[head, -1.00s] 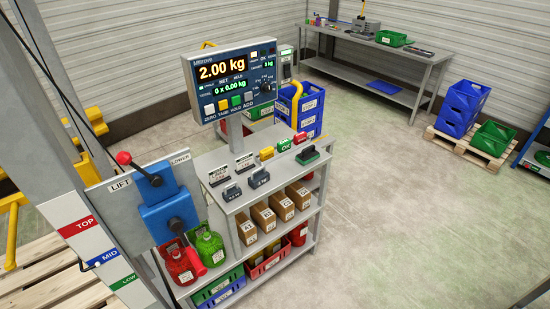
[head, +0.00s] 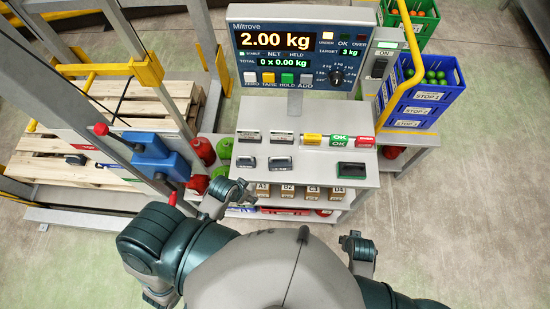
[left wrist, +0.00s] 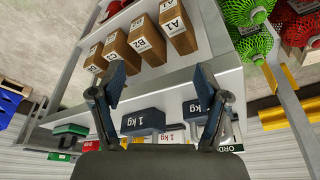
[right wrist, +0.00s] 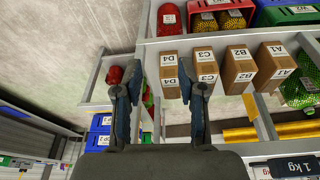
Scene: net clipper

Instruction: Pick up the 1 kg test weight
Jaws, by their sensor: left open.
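Two dark 1 kg test weights, a left one (head: 246,161) and a right one (head: 280,163), sit side by side on the scale bench's top shelf. In the left wrist view their "1 kg" labels show on one weight (left wrist: 143,122) and the other (left wrist: 194,108). My left gripper (head: 238,191) is open and empty in front of the shelf edge, its fingers (left wrist: 162,88) spread with the weights beyond them. My right gripper (head: 361,246) is open and empty, lower right of the bench. One weight (right wrist: 292,167) shows at the right wrist view's corner.
The display (head: 295,55) reads 2.00 kg, target 3 kg. Labelled cartons (head: 287,191) fill the shelf below. The blue lift box (head: 152,154) is at left.

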